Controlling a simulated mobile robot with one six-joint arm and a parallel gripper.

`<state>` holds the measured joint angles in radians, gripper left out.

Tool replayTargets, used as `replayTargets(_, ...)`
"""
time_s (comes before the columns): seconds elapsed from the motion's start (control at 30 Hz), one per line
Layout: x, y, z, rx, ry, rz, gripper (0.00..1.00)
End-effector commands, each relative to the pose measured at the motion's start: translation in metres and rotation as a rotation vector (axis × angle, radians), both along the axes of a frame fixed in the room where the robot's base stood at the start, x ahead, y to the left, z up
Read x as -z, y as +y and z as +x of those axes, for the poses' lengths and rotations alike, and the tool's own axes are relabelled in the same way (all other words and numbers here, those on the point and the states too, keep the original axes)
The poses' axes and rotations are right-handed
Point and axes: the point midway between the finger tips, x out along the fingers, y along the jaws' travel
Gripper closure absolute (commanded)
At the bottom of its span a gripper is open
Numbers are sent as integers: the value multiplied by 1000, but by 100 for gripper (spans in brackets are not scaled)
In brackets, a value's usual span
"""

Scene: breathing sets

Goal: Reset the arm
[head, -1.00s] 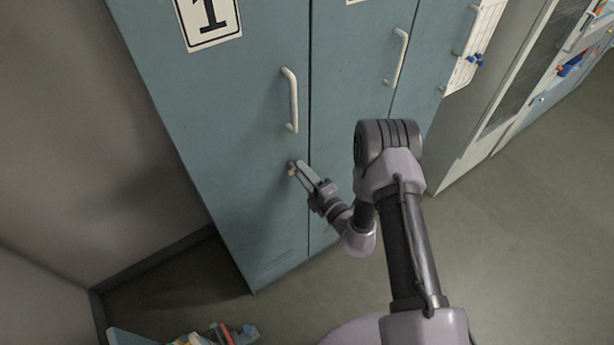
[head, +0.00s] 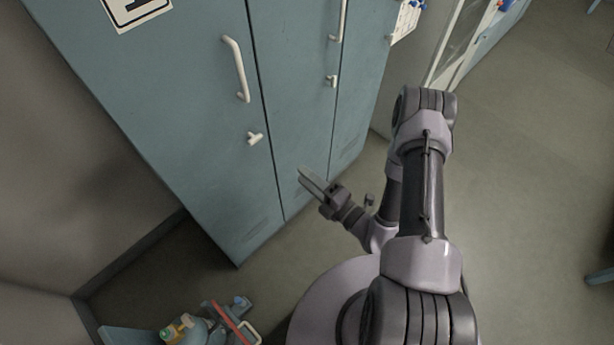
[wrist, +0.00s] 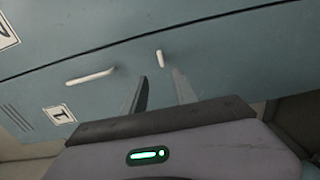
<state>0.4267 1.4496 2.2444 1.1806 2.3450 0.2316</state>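My gripper (head: 311,181) is in front of the blue-grey locker doors, below and to the right of the small white latch knob (head: 254,138) on the door marked 1. In the wrist view the two fingers (wrist: 160,92) stand apart with nothing between them. The latch knob also shows in the wrist view (wrist: 159,57), beyond the fingertips and not touched. The locker door 1 (head: 190,110) looks shut, with a long white handle (head: 236,68) above the knob. My arm is bent, with its elbow raised on the right.
More locker doors (head: 300,60) with white handles stand to the right. A crate (head: 150,337) holding several coloured items, one a red bar, is on the floor at lower left. A grey wall is at left. Open floor (head: 500,200) lies to the right.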

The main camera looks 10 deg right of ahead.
Motion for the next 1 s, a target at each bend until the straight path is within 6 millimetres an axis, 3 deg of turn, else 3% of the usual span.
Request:
replayTargets(0.27, -8, 4, 3, -30, -29, -14, 65)
replayTargets(0.37, -52, 29, 8, -198, -186, -97, 65)
replayTargets(0.4, -78, 46, 4, -308, -291, -158, 65)
replayTargets(0.47, -116, 72, -14, -500, -471, -273, 65)
replayTargets(0.5, -137, 88, -33, -630, -596, -360, 65)
replayTargets(0.63, -172, 113, -107, -1042, -1024, -702, 65)
replayTargets(0.7, -172, 108, -144, -1253, -1262, -925, 65)
replayTargets(0.8, -164, 82, -175, -1520, -1589, -1294, 65)
replayTargets(0.9, -164, 45, -181, -1728, -1860, -1693, 65)
replayTargets(0.93, -167, 35, -180, 1730, 1873, 1764, 65)
replayTargets(1.0, -178, 15, -175, 1538, 1683, 1704, 65)
